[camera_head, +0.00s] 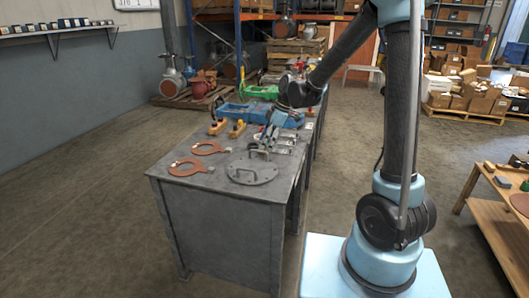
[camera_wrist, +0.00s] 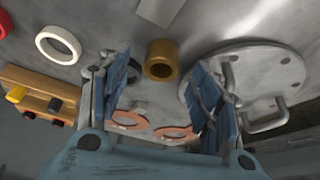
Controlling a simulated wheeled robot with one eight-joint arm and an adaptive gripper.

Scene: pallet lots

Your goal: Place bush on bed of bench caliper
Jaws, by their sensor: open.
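A brass-coloured ring, which looks like the bush (camera_wrist: 151,68), stands on the grey worktop in the wrist view, just beyond and between my fingertips. My gripper (camera_wrist: 157,78) is open, with its blue-padded fingers spread and nothing held between them. In the head view my gripper (camera_head: 277,121) is low over the bench, and the bush is too small to pick out. A grey metal device (camera_head: 280,140), possibly the bench caliper, lies on the bench near the gripper. A pale grey block (camera_wrist: 160,9) at the top of the wrist view may be part of it.
A white ring (camera_wrist: 58,45) and a wooden block with coloured buttons (camera_wrist: 40,95) lie to the left. A round plate with handles (camera_wrist: 240,65) is at right. Orange gaskets (camera_head: 188,167) lie on the bench (camera_head: 220,200).

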